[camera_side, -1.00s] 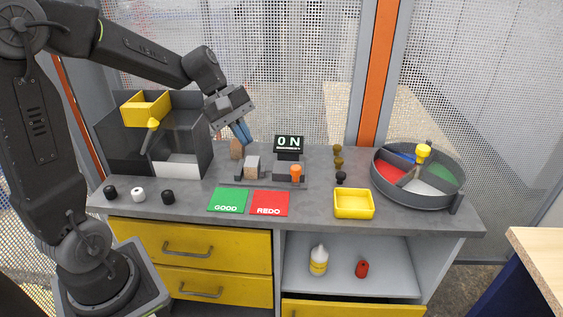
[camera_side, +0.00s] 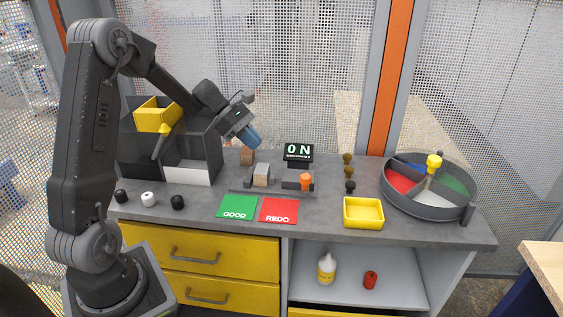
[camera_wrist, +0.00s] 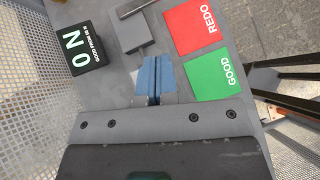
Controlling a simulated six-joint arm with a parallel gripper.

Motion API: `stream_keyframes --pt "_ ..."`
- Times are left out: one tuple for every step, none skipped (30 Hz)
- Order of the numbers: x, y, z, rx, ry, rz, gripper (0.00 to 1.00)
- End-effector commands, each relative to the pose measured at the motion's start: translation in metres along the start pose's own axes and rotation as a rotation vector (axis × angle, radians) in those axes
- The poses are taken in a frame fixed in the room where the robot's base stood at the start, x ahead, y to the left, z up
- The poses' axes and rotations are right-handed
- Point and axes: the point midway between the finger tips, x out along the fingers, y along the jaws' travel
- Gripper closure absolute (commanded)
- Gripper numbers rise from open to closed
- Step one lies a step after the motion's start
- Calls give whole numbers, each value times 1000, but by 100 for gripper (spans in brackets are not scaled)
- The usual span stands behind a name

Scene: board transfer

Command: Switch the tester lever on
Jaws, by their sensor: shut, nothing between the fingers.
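The tester display (camera_side: 298,151) stands at the back middle of the bench and reads "ON". It also shows in the wrist view (camera_wrist: 79,50). In front of it is the low grey tester base (camera_side: 290,179) with an orange-topped lever (camera_side: 306,181) at its right end. A small greyish block (camera_side: 262,174) sits at the base's left part. My gripper (camera_side: 255,144) is above and left of the tester, apart from the lever, its blue fingers slanting down to the right. In the wrist view its fingers (camera_wrist: 154,78) are together and empty. The lever cannot be made out there.
Green GOOD (camera_side: 237,207) and red REDO (camera_side: 278,210) mats lie in front. A yellow tray (camera_side: 363,213) and a round divided bin (camera_side: 424,207) stand right. A dark box (camera_side: 201,150) stands left.

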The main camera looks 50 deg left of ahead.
Motion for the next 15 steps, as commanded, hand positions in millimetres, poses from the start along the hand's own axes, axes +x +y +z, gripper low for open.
stream_keyframes --pt "5 0 0 0 0 -3 100" --pt "8 -1 0 0 0 -4 100" --pt "13 -1 0 1 0 -5 100" --pt "18 -1 0 1 0 -6 100" --pt "23 -1 0 0 -1 -7 100" --pt "31 -2 0 0 0 -8 100" --pt "37 -1 0 0 -1 -7 100" --pt "43 -1 0 0 0 -8 100" --pt "52 -2 0 1 1 -8 100" --pt "58 -2 0 1 0 -8 100" --pt "65 -2 0 1 1 -7 100" --pt "73 -2 0 0 0 -8 100" --pt "79 -2 0 0 2 -8 100" --pt "85 -2 0 1 0 -8 100" --pt "93 -2 0 0 1 -8 100"
